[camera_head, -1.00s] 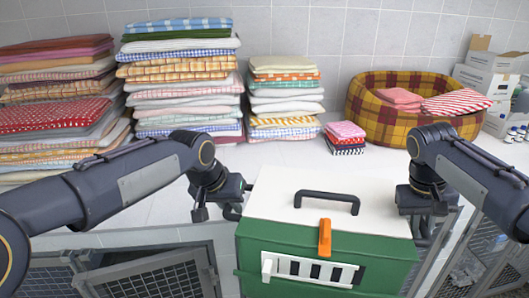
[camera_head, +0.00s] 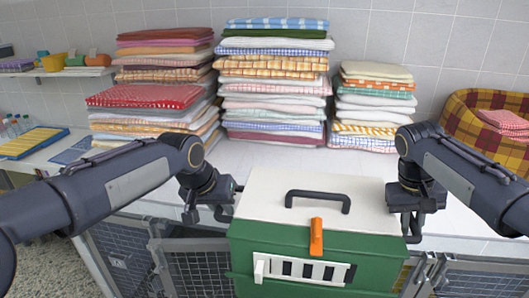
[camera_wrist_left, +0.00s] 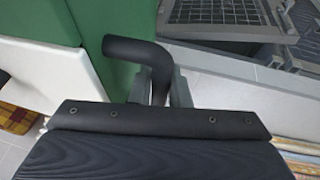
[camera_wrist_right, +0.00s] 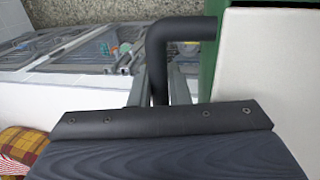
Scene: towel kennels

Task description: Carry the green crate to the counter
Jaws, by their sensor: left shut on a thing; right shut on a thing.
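The green crate (camera_head: 300,250) has a white lid with a black handle, an orange latch and a white barred front. It is held level between my two grippers, in front of the counter (camera_head: 280,160). My left gripper (camera_head: 228,200) is shut on a black side handle of the crate, seen in the left wrist view (camera_wrist_left: 140,55). My right gripper (camera_head: 412,212) is shut on the opposite black side handle, seen in the right wrist view (camera_wrist_right: 180,35). The crate's underside is hidden.
Tall stacks of folded towels (camera_head: 275,80) and a shorter stack (camera_head: 373,110) line the counter's back. A plaid pet bed (camera_head: 470,110) is at right. Wire kennel doors (camera_head: 200,270) are below. A clear counter strip lies before the towels.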

